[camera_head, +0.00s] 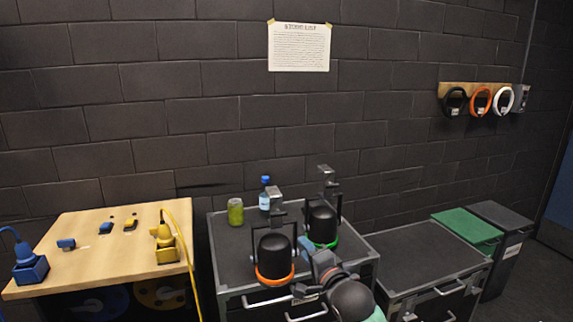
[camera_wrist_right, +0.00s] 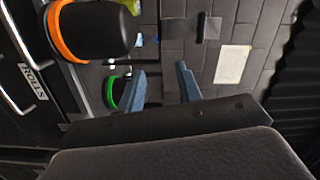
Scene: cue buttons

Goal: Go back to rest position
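My right gripper (camera_head: 307,245) is at the bottom centre of the camera_head view, in front of the black case. In the right wrist view its two blue fingers (camera_wrist_right: 160,82) stand apart with nothing between them, so it is open and empty. In the camera_head view it shows close to a black lamp with an orange ring (camera_head: 274,252) and a black lamp with a green ring (camera_head: 322,222). Both lamps also show in the wrist view, orange-ringed (camera_wrist_right: 95,28) and green-ringed (camera_wrist_right: 111,92). I cannot tell whether the gripper touches either. My left gripper is not in view.
A wooden-topped table (camera_head: 90,225) at left holds blue and yellow blocks and a yellow cable. Another dark case (camera_head: 420,250) stands right.

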